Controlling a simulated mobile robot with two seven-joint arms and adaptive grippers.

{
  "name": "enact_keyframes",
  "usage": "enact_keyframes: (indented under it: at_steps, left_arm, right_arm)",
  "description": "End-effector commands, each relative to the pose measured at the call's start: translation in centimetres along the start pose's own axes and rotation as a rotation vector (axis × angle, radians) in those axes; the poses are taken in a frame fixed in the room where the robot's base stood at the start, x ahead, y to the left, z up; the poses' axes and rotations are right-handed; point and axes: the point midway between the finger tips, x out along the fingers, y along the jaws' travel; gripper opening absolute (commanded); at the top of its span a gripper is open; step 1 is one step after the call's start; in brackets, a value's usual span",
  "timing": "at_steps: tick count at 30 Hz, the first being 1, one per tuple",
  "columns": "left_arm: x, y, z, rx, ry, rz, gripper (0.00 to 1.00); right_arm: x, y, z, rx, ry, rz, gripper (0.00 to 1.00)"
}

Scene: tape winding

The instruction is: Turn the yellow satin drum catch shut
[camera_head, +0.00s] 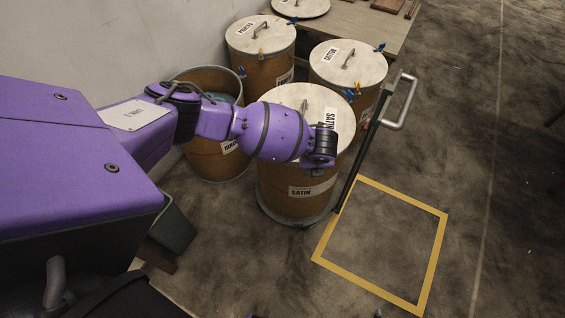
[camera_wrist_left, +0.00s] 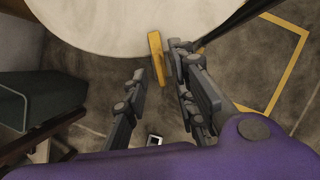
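The satin drum (camera_head: 297,204) is a brown drum with a pale round lid (camera_head: 315,97) and SATIN labels on its lid and side. In the left wrist view its lid (camera_wrist_left: 120,25) fills the top, with the yellow catch (camera_wrist_left: 157,52) sticking out at its rim. My left gripper (camera_wrist_left: 164,70) is open, with one finger on each side of the catch; the right-hand finger is close to it, and I cannot tell if they touch. In the head view my purple left wrist is at the drum's right side, and the catch and fingers do not show clearly. My right gripper is not in view.
Other lidded drums stand behind, one at the back left (camera_head: 262,35) and one at the back right (camera_head: 347,62). An open drum (camera_head: 213,160) is left of the satin drum. A dark pole with a grey handle (camera_head: 402,102) rises at the right, near a yellow floor square (camera_head: 432,262).

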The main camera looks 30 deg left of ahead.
Motion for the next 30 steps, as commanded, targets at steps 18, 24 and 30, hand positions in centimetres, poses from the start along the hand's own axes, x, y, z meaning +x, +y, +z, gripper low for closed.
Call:
enact_keyframes:
  at_steps: [18,24,30]
  left_arm:
    - [-10.6,-0.1,0.1,0.000,-0.003,-0.003,0.25]
    - [-11.0,-0.1,0.1,0.000,-0.002,-0.003,0.25]
    - [-10.9,-0.1,0.1,0.000,-0.002,-0.003,0.25]
  right_arm:
    - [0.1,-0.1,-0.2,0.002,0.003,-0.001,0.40]
    - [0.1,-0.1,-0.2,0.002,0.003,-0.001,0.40]
    - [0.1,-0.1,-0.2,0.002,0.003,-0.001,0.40]
